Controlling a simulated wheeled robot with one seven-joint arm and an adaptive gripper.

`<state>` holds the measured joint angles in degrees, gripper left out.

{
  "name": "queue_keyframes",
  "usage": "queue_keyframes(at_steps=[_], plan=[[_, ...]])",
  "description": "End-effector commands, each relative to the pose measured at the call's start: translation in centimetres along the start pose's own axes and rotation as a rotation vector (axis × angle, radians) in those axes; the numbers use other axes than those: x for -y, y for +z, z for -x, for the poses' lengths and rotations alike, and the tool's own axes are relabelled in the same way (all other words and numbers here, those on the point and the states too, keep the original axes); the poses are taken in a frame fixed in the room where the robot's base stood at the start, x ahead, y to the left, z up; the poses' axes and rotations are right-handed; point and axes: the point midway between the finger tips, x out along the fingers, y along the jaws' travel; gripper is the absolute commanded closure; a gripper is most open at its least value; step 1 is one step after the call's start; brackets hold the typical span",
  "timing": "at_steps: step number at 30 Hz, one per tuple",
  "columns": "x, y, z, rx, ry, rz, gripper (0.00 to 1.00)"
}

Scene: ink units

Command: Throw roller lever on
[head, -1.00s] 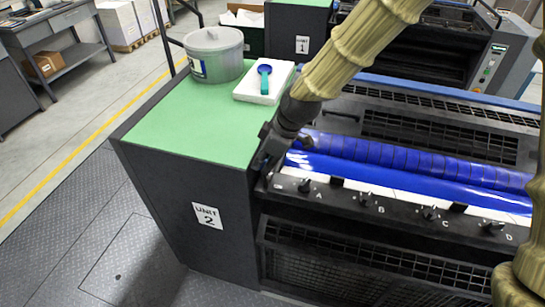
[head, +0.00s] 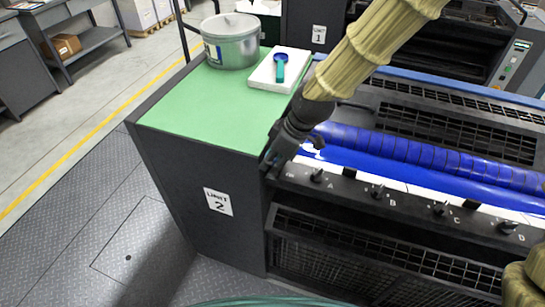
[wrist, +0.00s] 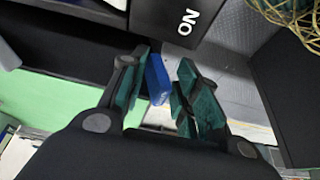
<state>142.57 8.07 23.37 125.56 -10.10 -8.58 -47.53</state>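In the head view my gripper (head: 274,160) is at the front right corner of the green-topped Unit 2 cabinet (head: 180,115), by the left end of the control rail. In the wrist view my gripper (wrist: 165,80) has its two teal-padded fingers apart. A blue piece (wrist: 157,80), likely the roller lever's handle, shows between the fingers, close to the left one. I cannot tell whether it touches. A black block with a white ON label (wrist: 187,22) is just beyond it. The lever is hidden by my gripper in the head view.
Blue ink rollers (head: 430,155) lie right of my gripper, behind a black rail with knobs A to D (head: 377,191). A grey tin (head: 230,42) and a white tray (head: 262,72) with a blue-green tool stand on the cabinet. Patterned floor (head: 90,240) is clear at left.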

Motion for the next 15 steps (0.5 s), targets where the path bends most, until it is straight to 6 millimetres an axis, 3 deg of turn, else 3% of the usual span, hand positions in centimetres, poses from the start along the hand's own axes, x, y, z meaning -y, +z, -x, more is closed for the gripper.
queue_keyframes(at_steps=[15], plan=[[0.15,0.04,-0.03,0.001,-0.002,0.003,0.68]])
